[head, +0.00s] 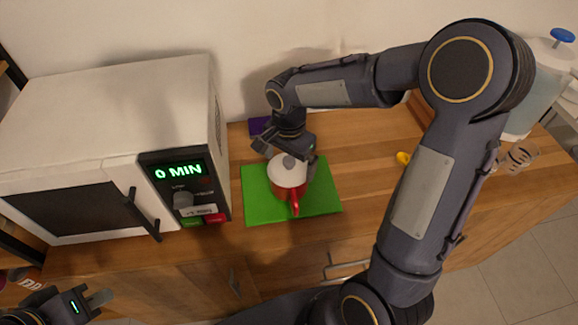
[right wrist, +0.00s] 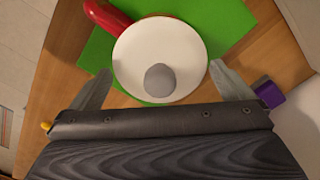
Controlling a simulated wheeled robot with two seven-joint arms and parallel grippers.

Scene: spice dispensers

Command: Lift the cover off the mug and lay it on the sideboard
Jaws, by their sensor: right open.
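A red mug (head: 291,193) stands on a green mat on the wooden sideboard (head: 356,164), its handle toward the front. A white cover (head: 277,175) with a grey knob (head: 289,161) lies on top of the mug. The cover (right wrist: 135,72) and its knob (right wrist: 160,80) also show in the right wrist view, with the red handle (right wrist: 104,16) behind. My right gripper (right wrist: 160,85) is open above the mug, its fingers spread to either side of the knob and apart from it. My left gripper (head: 92,303) is at the bottom left, with its fingers only partly clear.
A white microwave (head: 110,110) reading "0 MIN" stands left of the green mat (head: 327,198). A purple object (head: 257,126) sits behind the mat, near the wall. A yellow object (head: 402,158) and a glass (head: 520,157) stand to the right.

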